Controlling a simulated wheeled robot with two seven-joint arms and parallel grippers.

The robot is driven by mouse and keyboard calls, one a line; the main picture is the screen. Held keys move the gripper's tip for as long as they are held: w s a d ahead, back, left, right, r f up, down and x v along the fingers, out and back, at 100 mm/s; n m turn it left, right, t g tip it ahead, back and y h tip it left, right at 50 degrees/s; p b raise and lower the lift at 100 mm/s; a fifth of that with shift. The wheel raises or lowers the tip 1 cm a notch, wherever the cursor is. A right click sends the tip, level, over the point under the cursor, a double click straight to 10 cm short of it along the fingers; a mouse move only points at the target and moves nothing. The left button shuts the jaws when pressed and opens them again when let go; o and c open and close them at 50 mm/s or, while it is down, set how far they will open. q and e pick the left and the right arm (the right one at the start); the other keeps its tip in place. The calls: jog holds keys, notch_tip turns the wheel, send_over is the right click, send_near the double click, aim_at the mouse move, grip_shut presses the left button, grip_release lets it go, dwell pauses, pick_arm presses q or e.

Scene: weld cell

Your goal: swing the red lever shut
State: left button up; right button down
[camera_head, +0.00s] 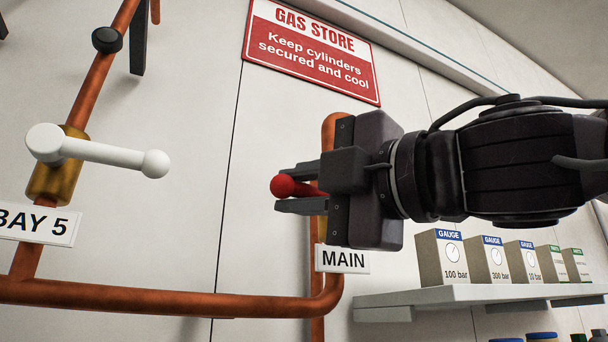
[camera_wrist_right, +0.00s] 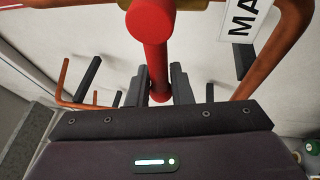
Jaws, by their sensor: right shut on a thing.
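The red lever (camera_head: 284,186) shows in the head view as a round red knob and a short bit of red bar. The rest is hidden behind my right gripper (camera_head: 298,190). In the wrist view the red lever (camera_wrist_right: 152,45) runs from a round hub at the top down between the fingers of my right gripper (camera_wrist_right: 160,88). The fingers are shut on it near its knob end. The lever's valve on the MAIN pipe is mostly hidden in the head view. My left gripper is not in view.
A white lever (camera_head: 105,153) sits on a brass valve (camera_head: 56,180) by the BAY 5 label (camera_head: 38,223). The MAIN label (camera_head: 343,259) is below my gripper. A copper pipe (camera_head: 170,298) crosses below. A shelf (camera_head: 480,295) with several gauge boxes (camera_head: 443,258) is at lower right.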

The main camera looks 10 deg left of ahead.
jog(key=shift+f, duration=0.2)
dwell(0.4)
jog(key=c, duration=1.5)
grip_release()
jog(key=shift+c, duration=0.2)
jog(key=shift+o, duration=0.8)
jog(key=shift+w+a, duration=0.1)
jog(key=shift+a, duration=0.15)
jog(key=shift+d, duration=0.1)
jog(key=b+v, duration=0.4)
jog(key=v, duration=0.3)
jog(key=shift+s+d, duration=0.25)
jog(key=shift+d, duration=0.05)
jog(key=shift+a, duration=0.1)
